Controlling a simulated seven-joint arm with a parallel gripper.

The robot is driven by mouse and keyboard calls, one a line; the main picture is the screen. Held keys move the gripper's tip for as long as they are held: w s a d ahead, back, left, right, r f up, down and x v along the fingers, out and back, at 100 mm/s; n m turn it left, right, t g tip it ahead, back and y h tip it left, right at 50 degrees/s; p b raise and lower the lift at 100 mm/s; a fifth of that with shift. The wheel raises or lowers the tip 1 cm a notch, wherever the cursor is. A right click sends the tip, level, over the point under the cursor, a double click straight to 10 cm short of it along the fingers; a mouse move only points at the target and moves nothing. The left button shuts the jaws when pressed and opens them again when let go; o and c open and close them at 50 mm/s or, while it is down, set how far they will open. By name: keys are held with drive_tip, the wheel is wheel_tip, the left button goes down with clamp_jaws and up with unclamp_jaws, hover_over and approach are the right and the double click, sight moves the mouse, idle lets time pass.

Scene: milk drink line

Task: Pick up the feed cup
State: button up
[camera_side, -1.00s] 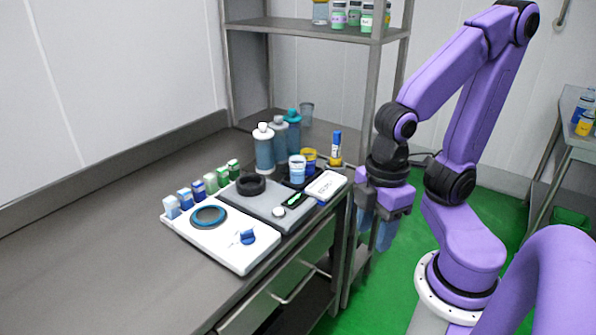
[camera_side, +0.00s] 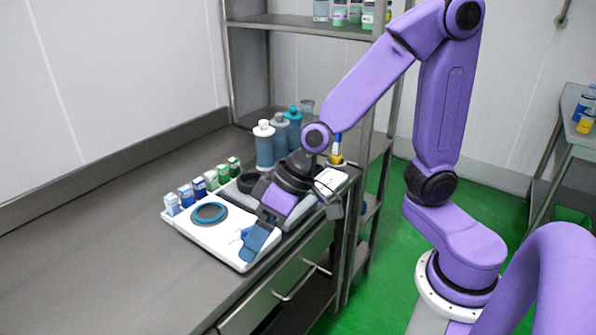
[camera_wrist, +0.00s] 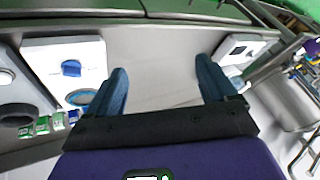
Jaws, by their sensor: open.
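A small blue piece (camera_wrist: 71,68) stands on a white board (camera_wrist: 93,48) in the wrist view; I cannot tell whether it is the feed cup. In the side view the board (camera_side: 185,228) lies at the table's front edge, and my finger partly covers the blue piece.
A blue-rimmed ring (camera_side: 209,214) lies on the board. Several small cartons (camera_side: 198,189) line its back edge. Tall bottles (camera_side: 264,147) stand behind, near a shelf rack (camera_side: 300,24). The table at left is clear (camera_side: 90,260).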

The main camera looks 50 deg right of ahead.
drive_tip(key=w+d+f+m+t+h, duration=0.1)
drive_tip(key=w+d+m+t+h, duration=0.3)
drive_tip(key=w, duration=0.5)
drive_tip(key=w+d+f+m+t+h, duration=0.1)
drive_tip(key=w+d+m+t, duration=0.1)
drive_tip(key=w+d+m, duration=0.45)
drive_tip(key=d+f+m+g+h, duration=0.2)
drive_tip(key=d+m+g+h, duration=0.45)
drive_tip(key=d+h, duration=0.75)
drive_tip(key=shift+w+d+f+m+t+y, duration=0.15)
drive_tip(key=shift+w+d+f+t+y, duration=0.2)
drive_tip(key=shift+w+d+f, duration=1.55)
drive_tip(key=shift+d+f+m+t+y, duration=0.3)
drive_tip(key=shift+d+f, duration=0.35)
drive_tip(key=shift+d, duration=2.65)
drive_tip(key=shift+w+d+f+m+t+y, duration=0.1)
drive_tip(key=shift+w+d+f+t+y, duration=0.25)
drive_tip(key=shift+w+d+f, duration=1.55)
drive_tip(key=shift+s+d+r, duration=0.65)
drive_tip(key=shift+s+d, duration=0.05)
drive_tip(key=shift+s, duration=0.25)
drive_tip(key=c, duration=1.3)
drive_tip(key=shift+r, duration=0.1)
